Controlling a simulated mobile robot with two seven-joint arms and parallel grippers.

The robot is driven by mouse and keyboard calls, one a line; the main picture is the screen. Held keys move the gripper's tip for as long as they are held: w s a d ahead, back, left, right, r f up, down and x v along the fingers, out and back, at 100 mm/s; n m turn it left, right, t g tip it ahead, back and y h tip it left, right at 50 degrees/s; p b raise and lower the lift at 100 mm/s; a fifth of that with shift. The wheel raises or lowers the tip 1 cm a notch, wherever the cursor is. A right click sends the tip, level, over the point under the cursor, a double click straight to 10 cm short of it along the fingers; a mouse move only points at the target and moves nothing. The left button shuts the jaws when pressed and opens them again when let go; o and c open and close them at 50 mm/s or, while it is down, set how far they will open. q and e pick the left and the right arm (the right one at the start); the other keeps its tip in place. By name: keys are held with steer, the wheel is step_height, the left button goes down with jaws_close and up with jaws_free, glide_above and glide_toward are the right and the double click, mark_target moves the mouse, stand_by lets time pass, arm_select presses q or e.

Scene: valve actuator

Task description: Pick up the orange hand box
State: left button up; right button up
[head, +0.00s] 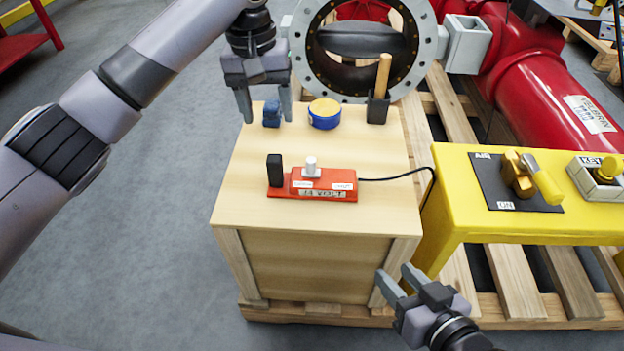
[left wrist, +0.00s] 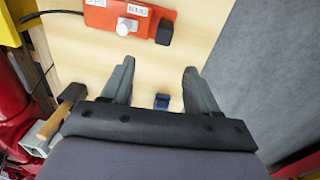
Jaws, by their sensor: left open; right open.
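The orange hand box (head: 322,185) lies flat on the wooden crate top (head: 250,200), with a white knob, labels and a black block at its left end. A black cable leaves its right side. It also shows at the top of the left wrist view (left wrist: 128,18). My left gripper (head: 266,118) is open and empty above the far left part of the crate, behind the box, with a small blue object (head: 271,114) between its fingers in the picture. My right gripper (head: 393,279) is open and empty in front of the crate's right corner, apart from the box.
A blue and yellow round roll (head: 324,114) and a black holder with a wooden handle (head: 380,92) stand at the crate's back. A yellow bench (head: 452,190) with an air valve and key switch is at right. A large flanged valve (head: 300,50) stands behind.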

mark_target(274, 157)
arm_select(q)
steer(key=shift+y, duration=0.4)
steer(key=f, duration=0.7)
steer(key=s+f, duration=0.1)
steer(key=f, duration=0.3)
steer(key=shift+d+f, duration=0.2)
steer(key=shift+f, duration=0.15)
jaws_close()
